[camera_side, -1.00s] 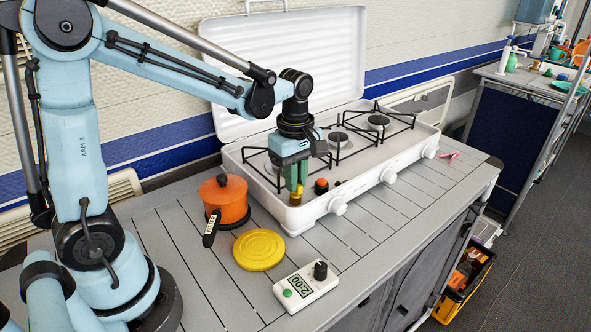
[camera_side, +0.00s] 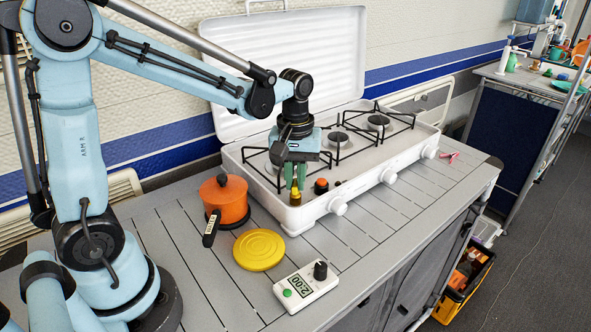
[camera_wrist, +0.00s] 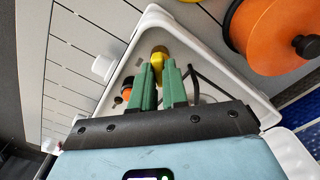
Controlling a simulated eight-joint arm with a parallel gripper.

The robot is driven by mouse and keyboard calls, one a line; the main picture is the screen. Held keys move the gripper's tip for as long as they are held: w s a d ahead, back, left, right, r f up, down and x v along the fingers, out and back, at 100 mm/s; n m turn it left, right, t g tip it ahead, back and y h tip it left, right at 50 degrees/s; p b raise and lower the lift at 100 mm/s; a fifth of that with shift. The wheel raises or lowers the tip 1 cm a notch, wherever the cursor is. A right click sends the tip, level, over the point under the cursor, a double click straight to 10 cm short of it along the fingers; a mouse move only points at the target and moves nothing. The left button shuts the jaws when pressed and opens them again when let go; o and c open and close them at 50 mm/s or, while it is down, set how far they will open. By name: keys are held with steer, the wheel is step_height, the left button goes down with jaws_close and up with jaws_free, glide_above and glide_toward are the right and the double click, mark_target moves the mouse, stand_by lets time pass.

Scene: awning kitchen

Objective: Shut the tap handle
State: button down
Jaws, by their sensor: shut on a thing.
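The tap handle (camera_side: 295,198) is a small yellow-brass piece at the front left corner of the white camping stove (camera_side: 310,213). My gripper (camera_side: 295,186) points down over it, its green fingers shut on it. In the wrist view the tap handle (camera_wrist: 158,51) shows at the tips of the two green fingers (camera_wrist: 160,68). The fingers hide part of the handle, so its exact angle is hard to tell.
A black-and-orange knob (camera_side: 321,186) stands just right of the fingers. An orange pot (camera_side: 228,200), a yellow lid (camera_side: 259,250) and a white timer (camera_side: 306,287) are on the slatted table. Burner grates lie behind, and the stove's raised lid (camera_side: 290,60) stands at the back.

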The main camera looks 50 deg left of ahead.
mark_target(295, 183)
steer(key=m, duration=0.4)
steer(key=shift+m, duration=0.3)
steer(key=m, duration=0.4)
steer(key=shift+m, duration=0.3)
steer(key=c, duration=1.1)
jaws_free()
steer(key=shift+c, duration=0.2)
step_height(295, 183, up, 12)
